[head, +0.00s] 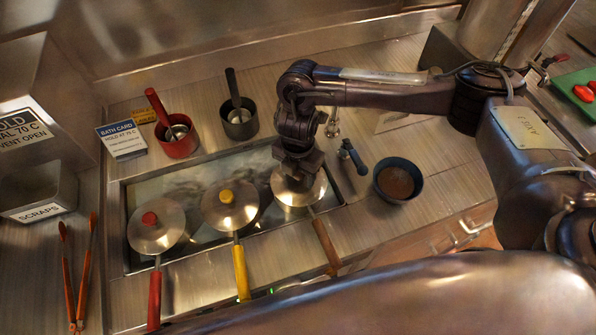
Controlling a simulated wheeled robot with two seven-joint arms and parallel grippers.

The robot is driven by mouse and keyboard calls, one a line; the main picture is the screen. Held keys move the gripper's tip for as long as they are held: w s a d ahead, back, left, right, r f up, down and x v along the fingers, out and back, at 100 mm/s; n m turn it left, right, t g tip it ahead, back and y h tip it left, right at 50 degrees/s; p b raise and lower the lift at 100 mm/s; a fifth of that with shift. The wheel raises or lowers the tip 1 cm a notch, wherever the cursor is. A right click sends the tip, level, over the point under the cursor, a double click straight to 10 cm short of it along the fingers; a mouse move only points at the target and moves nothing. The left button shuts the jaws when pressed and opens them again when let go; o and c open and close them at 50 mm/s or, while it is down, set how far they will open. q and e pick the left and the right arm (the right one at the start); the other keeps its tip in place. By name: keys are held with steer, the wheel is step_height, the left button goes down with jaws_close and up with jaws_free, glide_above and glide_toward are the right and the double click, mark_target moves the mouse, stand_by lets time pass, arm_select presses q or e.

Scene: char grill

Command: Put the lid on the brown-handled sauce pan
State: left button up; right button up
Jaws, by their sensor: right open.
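The brown-handled sauce pan (326,246) stands at the right end of the sunken water bath, its handle toward the front edge. A round silver lid (297,198) appears to lie over its top; its middle and any knob are hidden by my gripper, so I cannot tell how exactly it is seated. My right gripper (299,172) points down right over the middle of this lid, open; whether the fingers touch a knob is hidden. My left gripper is not in view.
Lidded pans with a red handle (154,300) and a yellow handle (241,273) stand to the left in the bath. A dark blue bowl (412,191) and a blue-handled tool (353,157) lie right. Red (178,148) and black (240,128) pots stand behind. Tongs (68,280) lie far left.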

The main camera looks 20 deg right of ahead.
step_height(320, 180, up, 7)
steer(key=shift+w+f, duration=0.1)
steer(key=shift+f, duration=0.1)
steer(key=shift+r, duration=0.55)
step_height(320, 180, up, 7)
steer(key=p, duration=0.4)
steer(key=shift+p, duration=0.4)
